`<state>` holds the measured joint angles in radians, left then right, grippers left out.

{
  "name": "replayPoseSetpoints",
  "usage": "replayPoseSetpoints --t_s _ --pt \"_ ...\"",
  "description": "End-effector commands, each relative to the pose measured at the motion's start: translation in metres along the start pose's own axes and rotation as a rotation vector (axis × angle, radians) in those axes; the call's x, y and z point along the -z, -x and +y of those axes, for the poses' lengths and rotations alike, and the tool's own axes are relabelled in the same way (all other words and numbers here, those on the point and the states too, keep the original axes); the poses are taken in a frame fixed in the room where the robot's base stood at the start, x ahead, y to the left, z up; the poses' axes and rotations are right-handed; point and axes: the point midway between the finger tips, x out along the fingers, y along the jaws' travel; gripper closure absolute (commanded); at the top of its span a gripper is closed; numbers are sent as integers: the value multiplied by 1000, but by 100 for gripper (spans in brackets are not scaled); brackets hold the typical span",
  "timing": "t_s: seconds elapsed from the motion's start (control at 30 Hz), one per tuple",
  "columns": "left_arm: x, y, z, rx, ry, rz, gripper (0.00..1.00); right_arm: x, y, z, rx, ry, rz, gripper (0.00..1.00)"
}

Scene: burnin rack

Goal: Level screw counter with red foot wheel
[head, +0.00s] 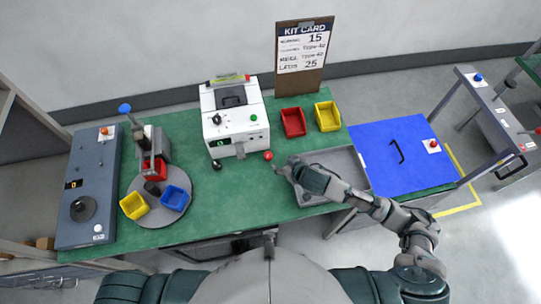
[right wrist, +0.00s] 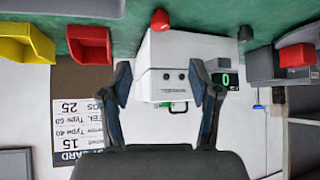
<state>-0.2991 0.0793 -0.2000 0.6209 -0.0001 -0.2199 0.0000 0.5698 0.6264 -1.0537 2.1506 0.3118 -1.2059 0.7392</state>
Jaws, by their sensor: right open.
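The white screw counter (head: 238,125) stands on the green bench, with a dark top opening, a black knob, a green button and a lit green display. Its red foot wheel (head: 268,155) is at the front right corner; a black foot wheel (head: 216,165) is at the front left. My right gripper (head: 282,170) is just in front and to the right of the red wheel, apart from it. In the right wrist view its open fingers (right wrist: 160,78) frame the counter's side, with the red wheel (right wrist: 159,18) above them. My left gripper is out of view.
A grey tray (head: 357,176) lies under my right forearm. Red (head: 293,121) and yellow (head: 327,116) bins stand behind it. A round turntable (head: 184,209) with bins is left, beside a grey control panel (head: 88,185). A blue mat (head: 385,178) is right.

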Motion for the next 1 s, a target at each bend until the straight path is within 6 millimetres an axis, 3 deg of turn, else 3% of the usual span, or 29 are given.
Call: replayPoseSetpoints --t_s 0.4,0.6,0.8,1.0 --pt "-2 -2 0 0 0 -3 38 0 -100 0 -2 3 0 38" --pt "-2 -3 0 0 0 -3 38 -1 -134 -1 -1 4 0 38" --pt "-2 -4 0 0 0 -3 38 0 -149 0 -1 3 1 38" --pt "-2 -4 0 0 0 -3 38 -1 -150 -1 0 4 1 38"
